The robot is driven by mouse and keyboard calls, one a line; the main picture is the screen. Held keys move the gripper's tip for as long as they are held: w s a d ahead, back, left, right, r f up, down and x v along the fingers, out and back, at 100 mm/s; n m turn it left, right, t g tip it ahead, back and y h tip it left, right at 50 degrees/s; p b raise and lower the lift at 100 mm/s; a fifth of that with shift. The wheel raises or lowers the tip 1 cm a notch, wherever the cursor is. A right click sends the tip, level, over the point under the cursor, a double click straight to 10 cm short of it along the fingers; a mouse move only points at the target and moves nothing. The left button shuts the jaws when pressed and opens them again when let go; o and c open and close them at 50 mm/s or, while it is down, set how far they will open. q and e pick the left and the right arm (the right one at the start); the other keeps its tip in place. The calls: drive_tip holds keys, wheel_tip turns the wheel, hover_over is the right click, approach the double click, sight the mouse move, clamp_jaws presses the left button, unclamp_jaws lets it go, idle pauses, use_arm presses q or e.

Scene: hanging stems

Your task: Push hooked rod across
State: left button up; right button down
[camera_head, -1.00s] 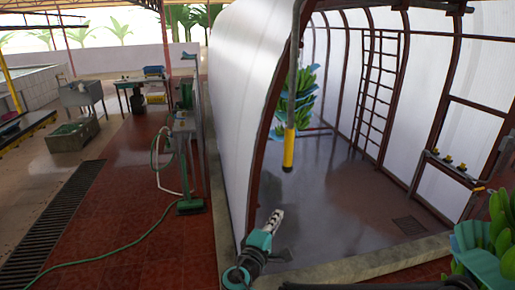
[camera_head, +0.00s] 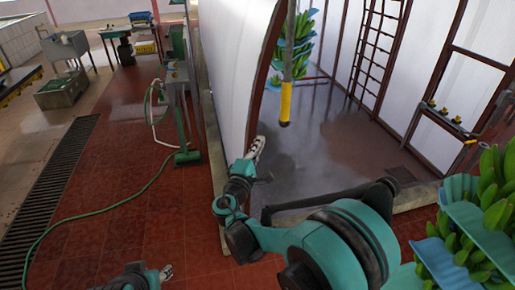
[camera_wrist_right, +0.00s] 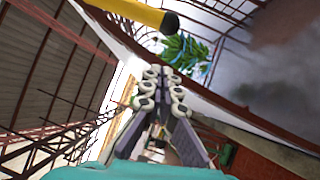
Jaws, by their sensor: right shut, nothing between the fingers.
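The hooked rod (camera_head: 289,60) hangs down at the mouth of the white-walled tunnel, with a yellow grip and dark tip at its lower end. Its upper end and hook are out of frame. My right gripper (camera_head: 258,146) is shut and empty, just left of and below the yellow grip in the head view, apart from it in the picture. In the right wrist view the closed fingers (camera_wrist_right: 162,85) point ahead, and the rod's yellow grip (camera_wrist_right: 125,12) crosses the top left. My left gripper (camera_head: 165,272) shows only partly at the bottom edge; its jaws are unclear.
A green banana bunch with blue sheets (camera_head: 293,45) hangs inside the tunnel behind the rod. Another bunch (camera_head: 480,225) is close at the lower right. The tunnel's white wall (camera_head: 232,60) and dark frame stand left of the rod. The tunnel floor (camera_head: 330,140) is clear.

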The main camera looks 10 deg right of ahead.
drive_tip(key=w+d+r, duration=0.1)
drive_tip(key=w+d, duration=0.4)
drive_tip(key=d, duration=0.1)
drive_tip(key=shift+w+d+r+p, duration=0.2)
drive_tip(key=shift+d+p, duration=0.05)
drive_tip(key=shift+p, duration=0.05)
drive_tip(key=d+b, duration=0.2)
drive_tip(key=d, duration=1.1)
drive_tip(key=shift+w+d, duration=0.2)
drive_tip(key=shift+d, duration=0.05)
